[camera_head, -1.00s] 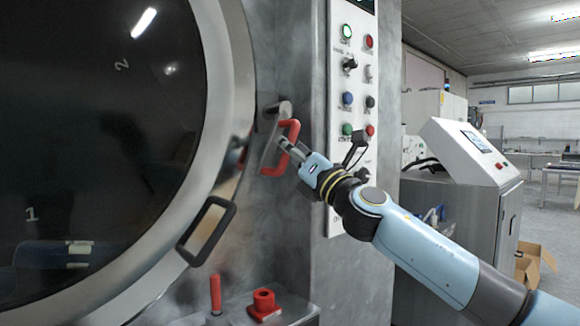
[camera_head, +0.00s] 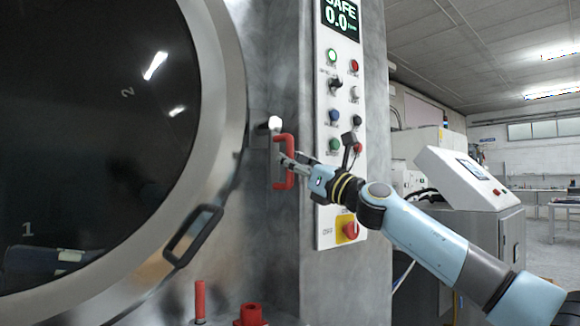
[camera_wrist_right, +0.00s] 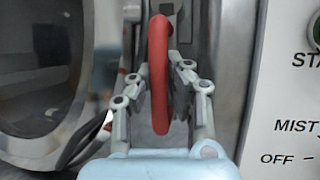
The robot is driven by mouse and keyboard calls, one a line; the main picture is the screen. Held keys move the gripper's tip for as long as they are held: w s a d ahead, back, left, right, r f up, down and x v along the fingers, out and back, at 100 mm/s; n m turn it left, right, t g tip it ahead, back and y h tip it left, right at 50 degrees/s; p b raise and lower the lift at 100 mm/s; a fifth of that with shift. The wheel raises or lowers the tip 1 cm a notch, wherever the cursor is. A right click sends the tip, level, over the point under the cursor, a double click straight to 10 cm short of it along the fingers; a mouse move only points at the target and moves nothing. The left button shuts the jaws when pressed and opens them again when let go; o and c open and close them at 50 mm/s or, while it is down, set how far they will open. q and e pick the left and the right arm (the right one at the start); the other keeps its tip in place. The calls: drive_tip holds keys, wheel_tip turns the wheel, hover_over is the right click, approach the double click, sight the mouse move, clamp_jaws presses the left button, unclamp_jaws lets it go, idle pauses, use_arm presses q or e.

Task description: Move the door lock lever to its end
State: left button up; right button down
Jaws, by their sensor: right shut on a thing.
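The door lock lever has a red handle (camera_head: 290,162) mounted on a metal arm on the washer's front, just right of the round door (camera_head: 227,90). The lever hangs roughly straight down below its pivot. My right gripper (camera_head: 288,160) is shut on the red handle, reaching in from the right. In the right wrist view the red handle (camera_wrist_right: 159,75) stands upright between the two fingers of the gripper (camera_wrist_right: 166,95). The fingers hide part of the lever plate behind. My left gripper is not in view.
The control panel (camera_head: 325,222) with several buttons and a red-yellow switch (camera_head: 348,229) is right of the lever. The door handle (camera_head: 192,236) lies lower left. A red post (camera_head: 200,300) and a red fitting (camera_head: 250,315) stand below. A white console (camera_head: 460,180) is farther right.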

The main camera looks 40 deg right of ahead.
drive_tip(key=shift+f, duration=0.1)
drive_tip(key=c, duration=1.2)
unclamp_jaws()
drive_tip(key=shift+c, duration=0.2)
wheel_tip(320, 180, up, 10)
drive_tip(key=shift+r, duration=0.1)
